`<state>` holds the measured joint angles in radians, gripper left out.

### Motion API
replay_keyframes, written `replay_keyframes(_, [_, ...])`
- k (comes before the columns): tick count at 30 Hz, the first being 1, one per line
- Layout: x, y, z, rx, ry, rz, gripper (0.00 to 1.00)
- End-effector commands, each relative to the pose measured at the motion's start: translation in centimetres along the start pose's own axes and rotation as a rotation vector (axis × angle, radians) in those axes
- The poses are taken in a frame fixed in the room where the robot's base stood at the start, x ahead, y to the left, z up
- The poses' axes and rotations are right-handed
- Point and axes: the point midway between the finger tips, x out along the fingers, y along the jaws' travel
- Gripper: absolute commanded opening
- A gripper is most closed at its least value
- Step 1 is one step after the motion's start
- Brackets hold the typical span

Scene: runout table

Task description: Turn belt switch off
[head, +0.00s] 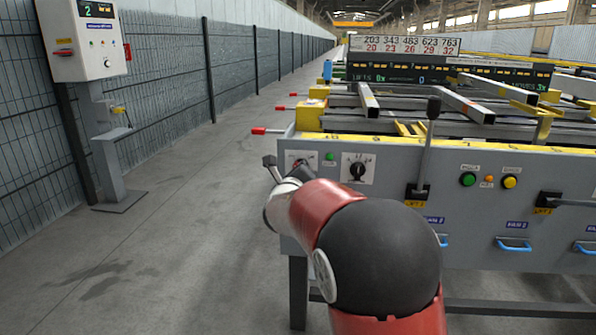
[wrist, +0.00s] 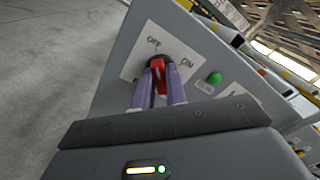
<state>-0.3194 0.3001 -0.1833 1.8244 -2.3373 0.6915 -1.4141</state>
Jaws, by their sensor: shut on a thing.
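The belt switch is a red handle (wrist: 158,70) on a dark round base, on a white plate (wrist: 137,66) marked OFF and ON. In the wrist view, the handle's upper end points roughly toward OFF, and ON is to the right. My gripper (wrist: 160,76) has its two fingers on either side of the handle and is shut on it. In the head view, the switch plate (head: 299,156) sits at the left end of the grey front panel. My gripper (head: 272,165) and wrist partly cover that spot, and the handle cannot be made out there.
A green button (wrist: 214,78) is right of the switch plate. Along the panel (head: 470,225) are a black rotary knob (head: 358,169), an upright lever (head: 427,150), green and yellow buttons and blue handles. Red-tipped rods stick out on the left. The floor (head: 180,200) there is clear up to the control post (head: 108,150).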

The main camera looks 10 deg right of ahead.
Motion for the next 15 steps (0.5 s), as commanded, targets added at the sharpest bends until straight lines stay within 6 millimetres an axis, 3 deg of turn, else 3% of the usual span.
replay_keyframes(5, [-0.03,0.1,0.0,-0.003,-0.001,0.002,0.0])
replay_keyframes(6, [-0.03,0.1,0.0,-0.003,-0.001,0.002,0.16])
replay_keyframes(10, [-0.02,0.09,0.0,-0.002,-0.001,0.002,0.33])
replay_keyframes(15, [-0.01,0.05,0.0,-0.001,0.0,0.001,0.35])
